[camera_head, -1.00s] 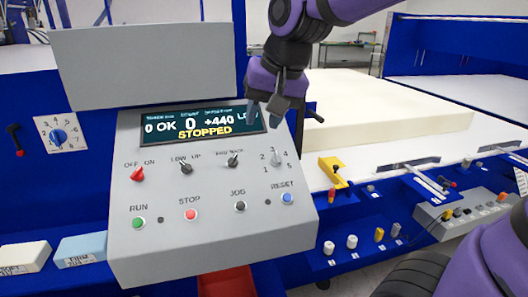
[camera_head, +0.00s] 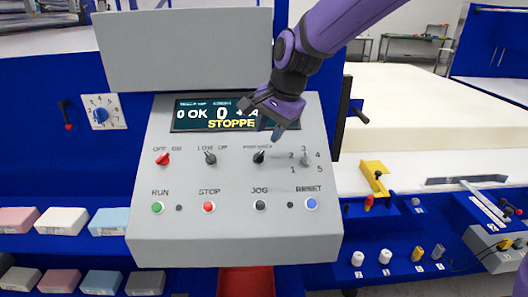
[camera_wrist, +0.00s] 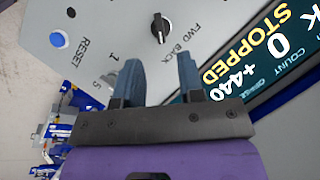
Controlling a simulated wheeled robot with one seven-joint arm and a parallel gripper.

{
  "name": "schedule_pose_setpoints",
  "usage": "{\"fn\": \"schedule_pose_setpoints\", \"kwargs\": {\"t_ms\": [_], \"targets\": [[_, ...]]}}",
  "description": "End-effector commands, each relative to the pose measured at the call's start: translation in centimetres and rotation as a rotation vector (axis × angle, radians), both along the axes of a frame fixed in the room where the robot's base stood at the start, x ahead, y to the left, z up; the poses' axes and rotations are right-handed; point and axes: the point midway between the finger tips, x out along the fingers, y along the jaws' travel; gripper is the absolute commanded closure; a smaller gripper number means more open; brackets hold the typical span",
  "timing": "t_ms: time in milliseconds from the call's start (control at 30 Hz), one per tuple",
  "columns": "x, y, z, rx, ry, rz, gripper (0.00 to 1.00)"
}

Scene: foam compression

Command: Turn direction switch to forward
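The direction switch (camera_head: 260,157) is a black knob on the grey control panel (camera_head: 185,235), third from the left in the knob row. In the wrist view the same knob (camera_wrist: 160,27) has the labels FWD and BACK beside it, and its pointer line runs along the knob. I cannot tell surely which label it points to. My gripper (camera_head: 264,117) is above the knob, in front of the lower right of the display. In the wrist view its two fingers (camera_wrist: 158,75) are apart with nothing between them, and the knob lies beyond the fingertips, untouched.
The display (camera_head: 190,115) reads STOPPED. A red OFF/ON knob (camera_head: 163,158), a LOW/UP knob (camera_head: 210,158) and a numbered selector (camera_head: 305,160) share the row. Below are RUN, STOP, JOG and RESET buttons. Foam samples (camera_head: 62,221) lie at left; a large foam block (camera_head: 440,90) stands at right.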

Motion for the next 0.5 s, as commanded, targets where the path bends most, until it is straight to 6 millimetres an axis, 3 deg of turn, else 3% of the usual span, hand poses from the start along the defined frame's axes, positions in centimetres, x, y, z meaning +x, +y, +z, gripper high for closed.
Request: {"fn": "schedule_pose_setpoints", "kwargs": {"t_ms": [200,500], "targets": [[0.8,1.0,-3.9,-0.001,0.004,0.0,0.64],[1.5,1.9,-6.8,0.0,0.0,0.0,0.64]]}}
